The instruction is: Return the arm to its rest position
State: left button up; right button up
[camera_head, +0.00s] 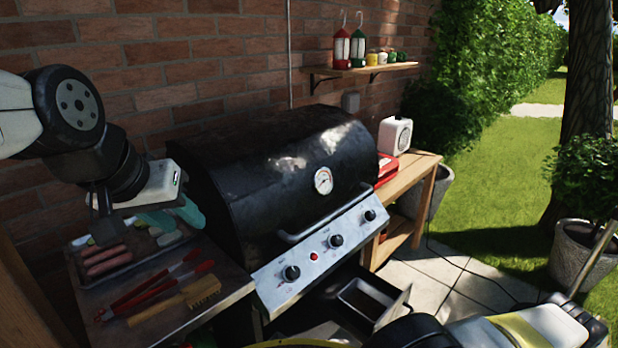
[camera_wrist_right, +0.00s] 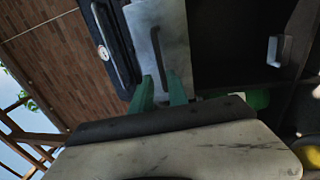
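My left arm comes in from the left in the head view. Its gripper (camera_head: 172,215) hangs over the side shelf, with two teal fingers that look apart and nothing seen between them. The fingertips are close to the food tray, and I cannot tell if they touch anything. My right gripper (camera_wrist_right: 160,90) shows in the right wrist view with two green fingers apart and no object between them. Beyond its tips is a grey panel (camera_wrist_right: 152,35) with a dark bar handle. In the head view, pale and dark parts of my right arm fill the bottom right, and its fingers are not seen.
The closed black grill (camera_head: 270,160) fills the middle. The side shelf (camera_head: 215,262) holds a tray (camera_head: 105,277) with sausages, red tongs (camera_head: 150,291) and a brush (camera_head: 203,292). A metal pan (camera_head: 368,298) sits low in front. A wooden table (camera_head: 420,172) stands behind right.

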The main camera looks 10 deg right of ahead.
jog(key=w+a+r+n+g, duration=0.2)
jog(key=w+r+n+g, duration=0.15)
jog(key=r+n, duration=0.3)
jog(key=w+a+r+n+g+y, duration=0.1)
jog(key=w+a+r+n+g, duration=0.2)
jog(key=r+n+g, duration=0.35)
jog(key=w+a+r+n+g, duration=0.25)
jog(key=w+r+n, duration=0.2)
jog(key=r, duration=0.45)
jog(key=s+a+r+n+g+h, duration=0.1)
jog(key=a+r+n+g+h, duration=0.15)
jog(key=a+r+n, duration=0.45)
jog(key=s+a+r+n+g+h, duration=0.1)
jog(key=s+a+r+n+h, duration=0.15)
jog(key=r+n, duration=0.4)
jog(key=s+a+r+n+t+h, duration=0.3)
jog(key=s+a+r+n, duration=0.1)
jog(key=s+r+n, duration=0.2)
jog(key=s+a+r+n+t+h, duration=0.3)
jog(key=s+a+r+n, duration=0.2)
jog(key=r+n, duration=0.4)
jog(key=shift+s+r+t, duration=0.3)
jog(key=shift+s+r, duration=0.1)
